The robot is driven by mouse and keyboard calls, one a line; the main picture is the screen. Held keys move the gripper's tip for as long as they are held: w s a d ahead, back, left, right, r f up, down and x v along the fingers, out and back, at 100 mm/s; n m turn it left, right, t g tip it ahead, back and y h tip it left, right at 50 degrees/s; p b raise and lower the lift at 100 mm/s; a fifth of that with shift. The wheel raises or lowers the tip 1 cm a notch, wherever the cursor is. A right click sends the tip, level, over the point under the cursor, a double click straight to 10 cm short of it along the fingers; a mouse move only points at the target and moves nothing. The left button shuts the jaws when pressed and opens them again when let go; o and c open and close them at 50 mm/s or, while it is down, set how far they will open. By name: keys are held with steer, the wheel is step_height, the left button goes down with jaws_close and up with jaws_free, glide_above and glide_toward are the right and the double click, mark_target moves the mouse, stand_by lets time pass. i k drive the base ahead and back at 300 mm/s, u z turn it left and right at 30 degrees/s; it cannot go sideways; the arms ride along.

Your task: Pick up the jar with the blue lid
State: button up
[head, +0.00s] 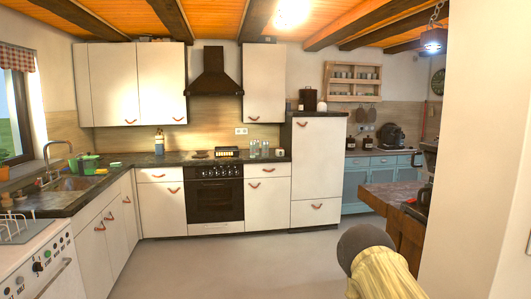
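I cannot make out a jar with a blue lid for certain in the head view. Small clear glass containers (265,149) stand on the back counter, right of the stove; their lids are too small to tell. A small blue and white holder (159,146) with upright items in it stands on the back counter, left of the stove. I cannot tell whether it is a jar. My gripper is not in view.
The dark counter (120,168) runs along the left and back walls, with a sink (68,184) at left. A black oven (215,198) and tall white cabinet (318,165) stand at the back. A wooden table (400,205) is at right. The middle floor is clear.

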mark_target(264, 144)
steer(key=z, duration=0.25)
steer(key=i, duration=3.9)
steer(key=u, duration=0.35)
steer(key=i, duration=1.65)
steer(key=u, duration=0.3)
